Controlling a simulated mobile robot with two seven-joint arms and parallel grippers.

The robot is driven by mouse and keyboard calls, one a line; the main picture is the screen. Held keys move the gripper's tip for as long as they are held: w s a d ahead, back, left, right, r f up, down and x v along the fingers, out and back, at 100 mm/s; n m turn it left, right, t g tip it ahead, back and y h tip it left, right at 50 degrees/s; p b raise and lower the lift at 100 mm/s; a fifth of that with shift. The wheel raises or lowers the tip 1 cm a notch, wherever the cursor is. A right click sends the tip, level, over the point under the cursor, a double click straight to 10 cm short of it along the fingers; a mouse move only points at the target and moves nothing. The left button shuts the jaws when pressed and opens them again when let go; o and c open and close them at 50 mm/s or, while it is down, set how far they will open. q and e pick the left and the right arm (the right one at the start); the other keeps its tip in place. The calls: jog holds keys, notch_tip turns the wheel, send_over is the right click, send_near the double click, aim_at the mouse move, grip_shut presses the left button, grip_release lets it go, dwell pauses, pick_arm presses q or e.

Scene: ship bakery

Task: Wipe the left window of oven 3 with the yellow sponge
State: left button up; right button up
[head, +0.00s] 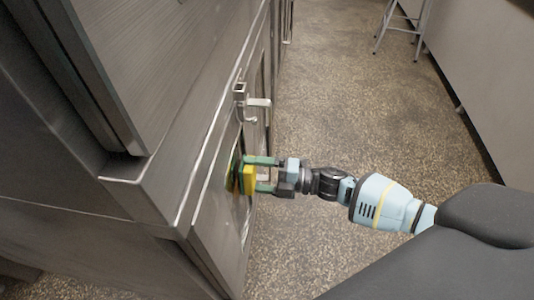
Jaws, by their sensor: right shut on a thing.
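The yellow sponge (249,180) is between the fingers of my right gripper (262,174), which is shut on it. The sponge is up against the front of the steel oven (212,232), at a dark window pane (243,214) in the oven door. The view is steep, so I cannot tell whether the sponge presses on the glass. Most of the pane is hidden by the angle, the sponge and the gripper. No oven number is readable. My left gripper is not in view.
A metal latch handle (258,102) sticks out from the oven front just beyond my right gripper. A long rail (207,140) runs along the oven's edge. The speckled floor aisle (340,110) is clear. A metal stool (404,28) stands far off, beside a grey counter (480,80).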

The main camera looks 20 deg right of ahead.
aim_at(235, 190)
jog(key=shift+w+d+r+p, duration=0.2)
jog(key=shift+w+r+p, duration=0.15)
jog(key=shift+w+r, duration=0.5)
jog(key=shift+s+f, duration=0.1)
jog(key=shift+s+a+p, duration=0.85)
jog(key=shift+s+a, duration=0.35)
jog(key=shift+s, duration=0.2)
jog(key=shift+s+a+p, duration=0.35)
jog(key=shift+s, duration=0.2)
jog(key=shift+s+a+p, duration=0.3)
jog(key=shift+s, duration=0.2)
jog(key=shift+s+a, duration=0.25)
jog(key=shift+s, duration=0.15)
jog(key=shift+s, duration=0.1)
